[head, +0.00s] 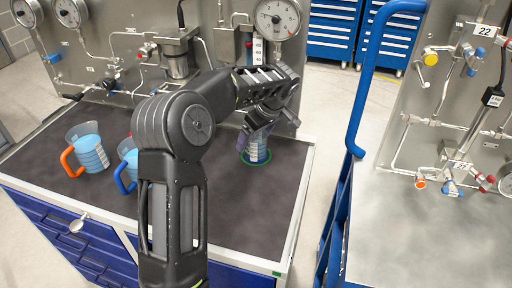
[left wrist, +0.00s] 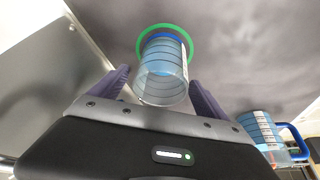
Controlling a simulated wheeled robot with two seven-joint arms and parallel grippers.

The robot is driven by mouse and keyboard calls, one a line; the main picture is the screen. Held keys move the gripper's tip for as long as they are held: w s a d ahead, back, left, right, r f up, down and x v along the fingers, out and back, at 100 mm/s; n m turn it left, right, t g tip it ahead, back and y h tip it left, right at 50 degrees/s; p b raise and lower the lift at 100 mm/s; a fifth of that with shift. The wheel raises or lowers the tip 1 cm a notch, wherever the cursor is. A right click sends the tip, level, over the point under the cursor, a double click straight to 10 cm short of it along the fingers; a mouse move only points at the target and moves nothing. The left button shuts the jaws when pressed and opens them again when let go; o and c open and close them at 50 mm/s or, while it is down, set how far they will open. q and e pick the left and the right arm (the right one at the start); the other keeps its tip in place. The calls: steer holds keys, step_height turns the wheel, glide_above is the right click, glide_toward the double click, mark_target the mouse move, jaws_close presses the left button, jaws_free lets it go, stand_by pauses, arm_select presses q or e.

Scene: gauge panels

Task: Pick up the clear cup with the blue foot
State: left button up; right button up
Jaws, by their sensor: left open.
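The clear cup with the blue foot (head: 257,153) stands upright on a green ring (head: 243,161) near the right part of the dark bench top. My left gripper (head: 255,136) is over it and hides its upper part. In the left wrist view the cup (left wrist: 162,68) shows its open rim toward me, with dark lines and a pale label strip on its wall and its blue foot inside the green ring (left wrist: 190,36). The fingers of my left gripper (left wrist: 158,76) are open, one on each side of the cup, with gaps visible. My right gripper is not in view.
A jug with an orange handle (head: 88,153) and one with a blue handle (head: 132,158), both with blue contents, stand at the left of the bench (head: 240,215). The gauge panel (head: 120,45) rises behind. A blue rail (head: 366,75) stands right of the bench.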

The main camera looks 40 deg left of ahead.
arm_select(q)
steer(key=shift+c, duration=0.5)
steer(key=c, duration=1.4)
steer(key=shift+r, duration=0.2)
steer(key=shift+c, duration=0.2)
